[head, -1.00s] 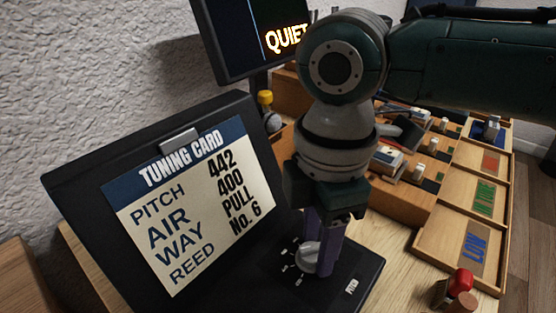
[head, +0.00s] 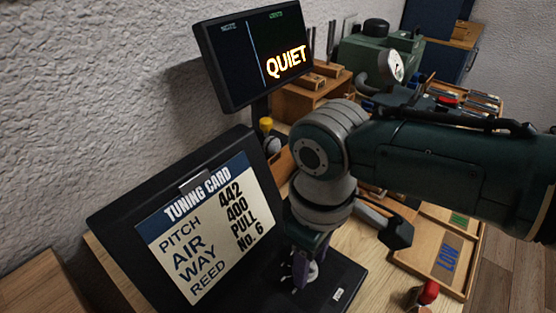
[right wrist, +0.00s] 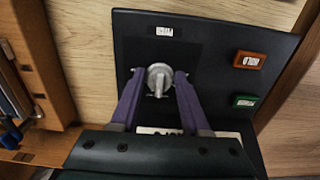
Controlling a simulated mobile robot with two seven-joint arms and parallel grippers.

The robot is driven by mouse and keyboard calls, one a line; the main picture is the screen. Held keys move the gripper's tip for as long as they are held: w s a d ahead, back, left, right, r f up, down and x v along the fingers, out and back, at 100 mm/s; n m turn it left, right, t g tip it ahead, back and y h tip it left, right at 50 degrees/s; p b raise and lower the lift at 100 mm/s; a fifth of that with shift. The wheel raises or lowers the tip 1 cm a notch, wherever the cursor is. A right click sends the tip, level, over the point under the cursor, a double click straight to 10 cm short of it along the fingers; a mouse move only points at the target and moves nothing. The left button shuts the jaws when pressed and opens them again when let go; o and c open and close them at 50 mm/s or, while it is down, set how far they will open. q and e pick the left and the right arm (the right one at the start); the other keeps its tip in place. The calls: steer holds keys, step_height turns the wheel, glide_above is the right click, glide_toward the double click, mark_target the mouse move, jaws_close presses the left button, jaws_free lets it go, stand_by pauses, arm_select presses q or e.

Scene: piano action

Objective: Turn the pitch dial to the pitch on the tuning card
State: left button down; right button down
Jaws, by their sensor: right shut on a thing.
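The tuning card (head: 208,228) leans on the black panel at the left in the head view and reads pitch 442, air 400, way pull, reed No. 6. The pitch dial (right wrist: 159,79) is a light grey round knob with a raised bar on a black plate. My right gripper (right wrist: 157,84) is shut on the dial, with a purple finger on each side of it. In the head view my right gripper (head: 304,268) reaches down and hides most of the dial, so its setting is not readable. My left gripper is not in view.
A screen (head: 262,55) above the panel reads QUIET. An orange-red button (right wrist: 249,60) and a green button (right wrist: 244,101) sit on the black plate beside the dial. A red-topped object (head: 428,291) stands on the wooden bench at the right. Wooden trays lie beyond my arm.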

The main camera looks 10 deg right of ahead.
steer(key=shift+s+a+m+p, duration=0.1)
steer(key=shift+m+p, duration=0.6)
steer(key=shift+m, duration=1.2)
steer(key=shift+c, duration=1.9)
jaws_free()
steer(key=shift+r+p, duration=0.3)
steer(key=shift+r, duration=0.1)
step_height(320, 180, up, 9)
steer(key=p, duration=0.3)
